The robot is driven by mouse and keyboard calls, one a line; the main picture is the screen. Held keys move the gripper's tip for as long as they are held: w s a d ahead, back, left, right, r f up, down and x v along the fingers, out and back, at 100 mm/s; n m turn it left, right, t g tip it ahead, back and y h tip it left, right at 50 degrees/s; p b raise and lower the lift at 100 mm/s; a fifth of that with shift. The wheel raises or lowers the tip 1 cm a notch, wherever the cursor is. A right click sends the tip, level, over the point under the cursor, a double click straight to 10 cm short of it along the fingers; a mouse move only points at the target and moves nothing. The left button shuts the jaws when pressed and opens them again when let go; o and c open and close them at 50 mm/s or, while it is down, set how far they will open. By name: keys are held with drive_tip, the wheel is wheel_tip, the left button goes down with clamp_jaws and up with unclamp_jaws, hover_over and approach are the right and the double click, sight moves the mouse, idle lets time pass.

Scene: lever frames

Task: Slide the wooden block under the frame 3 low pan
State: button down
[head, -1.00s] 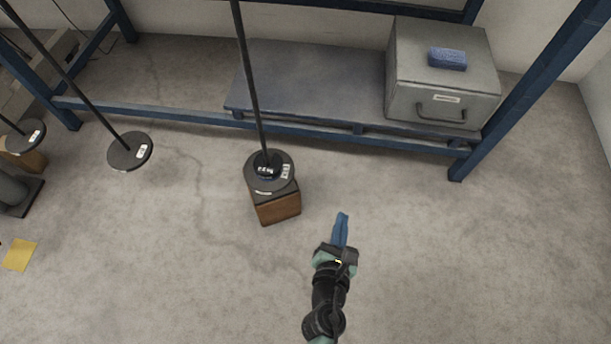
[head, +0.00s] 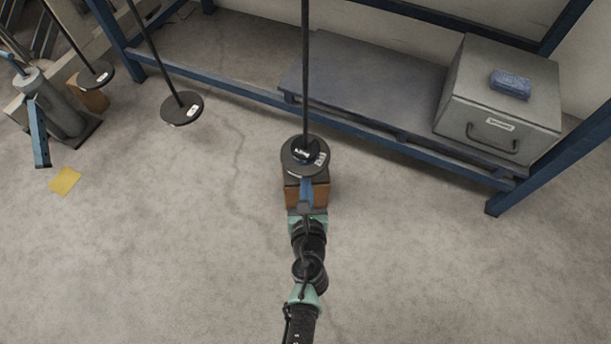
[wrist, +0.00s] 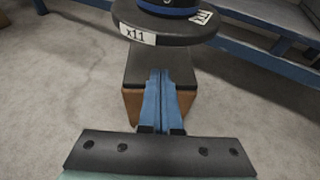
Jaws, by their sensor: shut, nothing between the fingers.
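A wooden block (head: 321,194) with a dark top stands on the floor at the middle. It also shows in the wrist view (wrist: 133,104). A round dark pan (head: 290,165) hanging on a rod is over the block's far part; in the wrist view the pan (wrist: 178,36) carries an "x11" label. I cannot read a frame number. My gripper (head: 306,184) is shut and empty, its blue fingers in front of the block's near face and reaching toward the pan. In the wrist view the fingers (wrist: 158,76) overlap the block; I cannot tell whether they touch it.
A second pan (head: 182,108) hangs to the left with bare floor under it. A third pan (head: 96,75) at far left hangs by another wooden block (head: 93,99). A blue rack with a grey box (head: 500,105) stands behind. A yellow sheet (head: 65,181) lies on open floor.

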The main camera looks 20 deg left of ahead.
drive_tip(key=b+x, duration=0.1)
drive_tip(key=x, duration=0.2)
drive_tip(key=shift+w, duration=0.2)
drive_tip(key=shift+f+b, duration=0.35)
drive_tip(key=shift+b, duration=0.15)
drive_tip(key=shift+s+f, duration=0.1)
